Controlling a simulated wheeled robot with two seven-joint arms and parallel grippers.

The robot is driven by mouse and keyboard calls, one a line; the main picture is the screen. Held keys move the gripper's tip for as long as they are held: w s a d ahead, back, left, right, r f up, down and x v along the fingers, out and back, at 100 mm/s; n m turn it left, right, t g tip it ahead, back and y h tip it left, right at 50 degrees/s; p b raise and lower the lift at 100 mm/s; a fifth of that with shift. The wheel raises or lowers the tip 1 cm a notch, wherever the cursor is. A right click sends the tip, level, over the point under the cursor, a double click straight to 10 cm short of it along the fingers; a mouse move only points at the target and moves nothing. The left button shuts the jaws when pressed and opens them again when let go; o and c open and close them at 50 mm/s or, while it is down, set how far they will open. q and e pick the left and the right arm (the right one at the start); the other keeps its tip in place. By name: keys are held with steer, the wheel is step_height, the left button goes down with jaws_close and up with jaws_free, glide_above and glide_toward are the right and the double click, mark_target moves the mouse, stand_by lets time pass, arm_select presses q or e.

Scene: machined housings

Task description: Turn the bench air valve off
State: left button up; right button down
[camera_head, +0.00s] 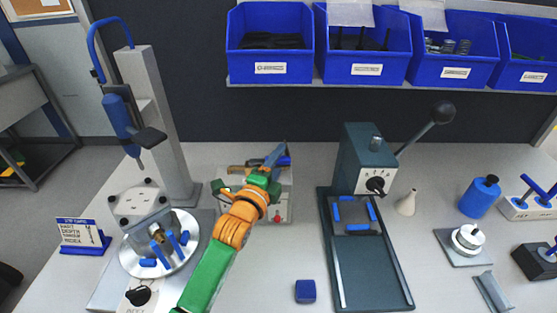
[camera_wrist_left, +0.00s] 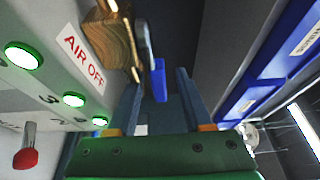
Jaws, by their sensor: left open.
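The bench air valve has a brass-coloured body (camera_wrist_left: 108,38) and a lever with a blue grip (camera_wrist_left: 159,80). In the head view the brass body (camera_head: 237,169) shows at the top of a grey box (camera_head: 282,207), with the blue grip (camera_head: 286,161) at its right. My left gripper (camera_head: 274,156) is over this box, its arm hiding part of the box and valve. In the left wrist view my left gripper (camera_wrist_left: 159,88) is open, and the blue grip appears between its two fingers. I cannot tell whether either finger touches it. My right gripper is not in view.
An "AIR OFF" label (camera_wrist_left: 84,56), lit green lamps (camera_wrist_left: 24,56) and a red-tipped toggle (camera_wrist_left: 26,157) are on the box. A dark press (camera_head: 365,162) stands to the right. A round fixture plate (camera_head: 130,262) is left. Blue bins (camera_head: 270,68) hang behind.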

arm_select(q)
steer(key=shift+w+f, duration=0.1)
jaws_close()
stand_by(1.2)
